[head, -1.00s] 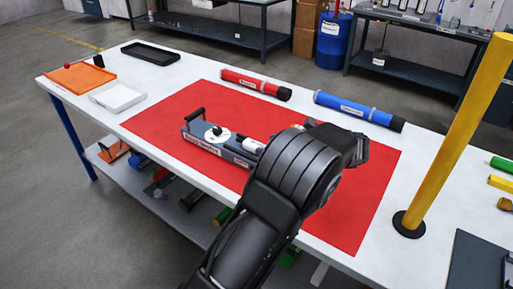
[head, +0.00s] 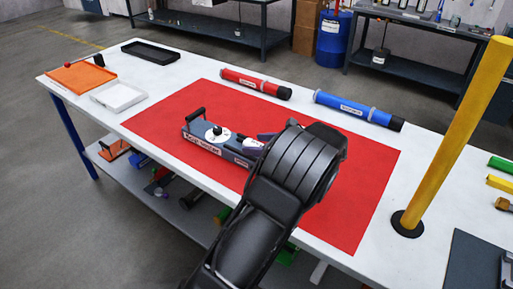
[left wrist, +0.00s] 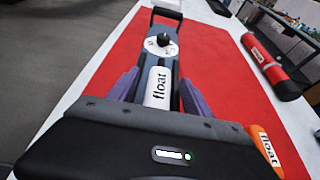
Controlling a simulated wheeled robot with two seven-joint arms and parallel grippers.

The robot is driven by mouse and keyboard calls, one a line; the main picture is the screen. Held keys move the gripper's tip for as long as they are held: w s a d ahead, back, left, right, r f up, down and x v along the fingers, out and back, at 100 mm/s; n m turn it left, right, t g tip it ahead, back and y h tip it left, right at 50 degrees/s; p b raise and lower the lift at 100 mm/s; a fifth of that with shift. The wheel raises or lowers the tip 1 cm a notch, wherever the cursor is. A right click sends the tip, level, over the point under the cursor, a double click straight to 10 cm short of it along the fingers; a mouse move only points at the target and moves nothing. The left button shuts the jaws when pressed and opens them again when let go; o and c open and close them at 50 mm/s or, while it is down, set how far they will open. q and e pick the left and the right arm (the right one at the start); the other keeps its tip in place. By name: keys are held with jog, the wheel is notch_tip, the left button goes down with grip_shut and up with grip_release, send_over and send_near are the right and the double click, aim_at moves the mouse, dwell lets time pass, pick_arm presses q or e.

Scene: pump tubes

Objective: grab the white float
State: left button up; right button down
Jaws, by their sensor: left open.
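The white float (left wrist: 158,86), a short cylinder marked "float", lies in a grey pump holder (left wrist: 168,52) with a black handle. In the left wrist view my left gripper (left wrist: 157,82) is open, with one purple finger on each side of the float. I cannot tell whether the fingers touch it. In the head view the pump holder (head: 203,143) stands on the red mat, and my left gripper (head: 257,141) is at its right end. My arm hides most of the float there. My right gripper is not in view.
The red mat (head: 175,115) lies on a white table (head: 75,92). A red tube (head: 255,84) and a blue tube (head: 355,108) lie behind it. A yellow post (head: 455,140) stands at right. An orange float (left wrist: 265,146) shows at the lower right of the wrist view.

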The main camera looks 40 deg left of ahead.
aim_at(258, 144)
pick_arm(q)
grip_shut()
dwell(0.5)
jog(key=shift+r, duration=0.1)
notch_tip(258, 144, up, 10)
jog(key=shift+b, duration=0.35)
dwell(0.7)
